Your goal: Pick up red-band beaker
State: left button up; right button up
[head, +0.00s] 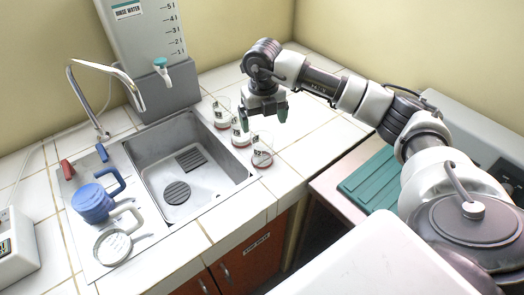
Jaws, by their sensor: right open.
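Three small clear beakers with dark-marked labels stand in a diagonal row on the white tiled counter, right of the sink: a far beaker (221,112), a middle beaker (240,136) and a near beaker (262,156). Reddish colour shows around their bases; I cannot tell which one is the red-band beaker. My right gripper (264,117) points down, open and empty, with its greenish fingertips apart. In the picture it is right of the far beaker and above the near one, partly overlapping the middle one. Contact is not clear. My left gripper is out of view.
A metal sink (190,170) with a tap (100,95) lies left of the beakers. A rinse water tank (150,45) stands behind it. A green ribbed mat (368,181) lies right. Counter right of the beakers is clear.

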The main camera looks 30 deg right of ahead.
aim_at(262, 143)
notch_tip(262, 143, down, 5)
jog(key=shift+r+p, duration=0.15)
jog(key=shift+p, duration=0.4)
notch_tip(262, 143, down, 4)
jog(key=shift+w+f+p, duration=0.15)
jog(key=shift+f+p, duration=0.05)
jog(key=shift+p, duration=0.3)
jog(key=shift+c, duration=0.4)
jog(key=c, duration=1)
jog(key=shift+r, duration=0.1)
